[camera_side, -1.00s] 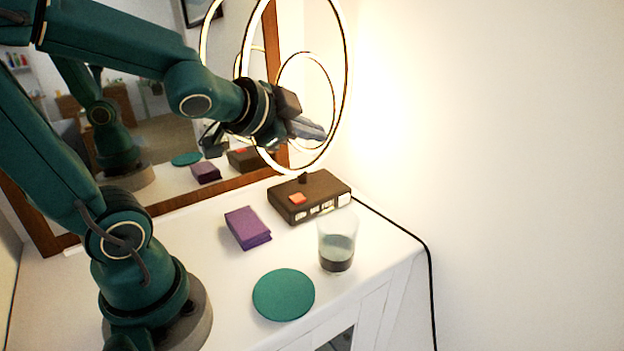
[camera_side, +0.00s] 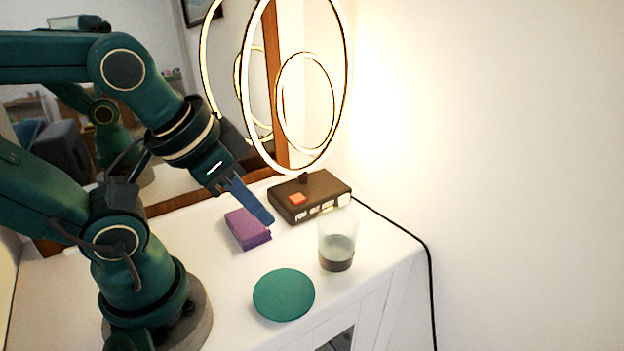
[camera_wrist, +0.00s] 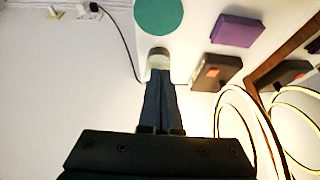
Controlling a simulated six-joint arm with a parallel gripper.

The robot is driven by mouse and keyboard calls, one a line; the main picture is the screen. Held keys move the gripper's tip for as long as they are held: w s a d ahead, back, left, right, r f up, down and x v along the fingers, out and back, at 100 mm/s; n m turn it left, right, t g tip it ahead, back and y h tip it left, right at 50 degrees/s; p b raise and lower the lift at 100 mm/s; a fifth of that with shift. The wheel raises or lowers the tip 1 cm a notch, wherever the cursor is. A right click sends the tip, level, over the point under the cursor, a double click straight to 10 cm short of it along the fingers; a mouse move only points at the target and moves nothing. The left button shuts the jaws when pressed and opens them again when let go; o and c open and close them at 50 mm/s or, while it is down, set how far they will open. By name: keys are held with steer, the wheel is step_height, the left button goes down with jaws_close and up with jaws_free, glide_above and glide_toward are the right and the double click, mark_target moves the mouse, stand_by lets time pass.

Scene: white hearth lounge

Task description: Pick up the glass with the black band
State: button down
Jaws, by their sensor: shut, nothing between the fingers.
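The glass (camera_side: 337,243) stands upright on the white cabinet top near its right edge. It is clear, with a dark band around its lower part. In the wrist view the glass (camera_wrist: 158,60) shows just beyond the fingertips, partly hidden by them. My gripper (camera_side: 268,222) is shut and empty, its blue fingers pointing down to the right. In the side view it is to the left of the glass, above the area by the purple box, apart from the glass. In the wrist view my gripper (camera_wrist: 159,78) points toward the glass.
A purple box (camera_side: 247,229) lies left of the glass. A green round disc (camera_side: 284,295) lies in front. A dark brown device (camera_side: 318,191) with an orange button stands behind, below a glowing ring lamp (camera_side: 347,60). A black cable (camera_side: 429,262) runs over the right edge. A mirror leans behind.

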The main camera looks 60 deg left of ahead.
steer(key=c, duration=1.5)
jaws_free()
steer(key=shift+c, duration=0.2)
steer(key=o, duration=1.5)
steer(key=shift+o, duration=0.2)
